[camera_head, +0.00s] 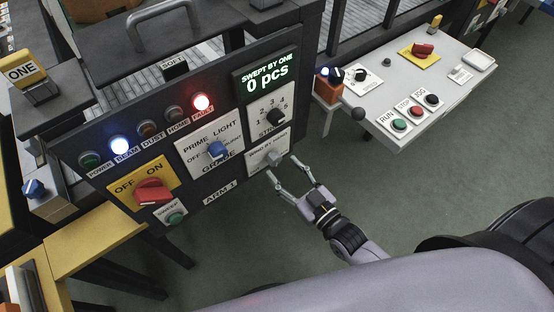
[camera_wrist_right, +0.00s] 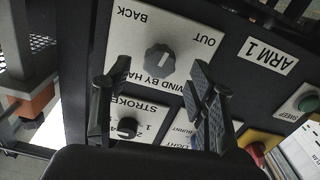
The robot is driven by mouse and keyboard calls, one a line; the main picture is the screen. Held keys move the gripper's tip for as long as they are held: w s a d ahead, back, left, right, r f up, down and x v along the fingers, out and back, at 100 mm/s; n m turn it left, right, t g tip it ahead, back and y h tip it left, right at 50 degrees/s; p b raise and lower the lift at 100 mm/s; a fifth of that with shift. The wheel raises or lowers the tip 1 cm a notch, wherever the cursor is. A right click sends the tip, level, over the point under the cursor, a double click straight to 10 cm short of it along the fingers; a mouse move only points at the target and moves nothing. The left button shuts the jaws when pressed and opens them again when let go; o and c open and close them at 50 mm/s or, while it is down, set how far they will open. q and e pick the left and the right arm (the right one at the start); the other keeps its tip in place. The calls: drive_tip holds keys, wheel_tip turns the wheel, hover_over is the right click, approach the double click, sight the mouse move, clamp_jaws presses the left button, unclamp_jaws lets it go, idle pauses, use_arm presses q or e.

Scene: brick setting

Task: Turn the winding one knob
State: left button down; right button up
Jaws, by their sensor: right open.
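The grey winding knob (camera_head: 272,157) sits on a white plate marked "WIND BY HAND" at the lower right of the dark panel. In the right wrist view, the dark knob (camera_wrist_right: 160,60) shows upside down between the labels BACK and OUT; I cannot tell exactly where it points. My right gripper (camera_head: 282,167) is open in front of this plate, its fingertips pointing at the knob. In the wrist view its two fingers stand on either side of the knob, apart from it. My left gripper is not in view.
Close around are the stroke dial (camera_head: 276,117), the blue grade knob (camera_head: 217,150) and the red on/off switch (camera_head: 153,191). The screen (camera_head: 266,77) reads 0 pcs; the red fault lamp (camera_head: 201,102) is lit. A grey console (camera_head: 440,80) stands at right. Open floor lies between.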

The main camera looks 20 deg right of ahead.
sight(277, 162)
drive_tip(key=shift+x, duration=1.95)
drive_tip(key=shift+c, duration=0.2)
drive_tip(key=c, duration=1.1)
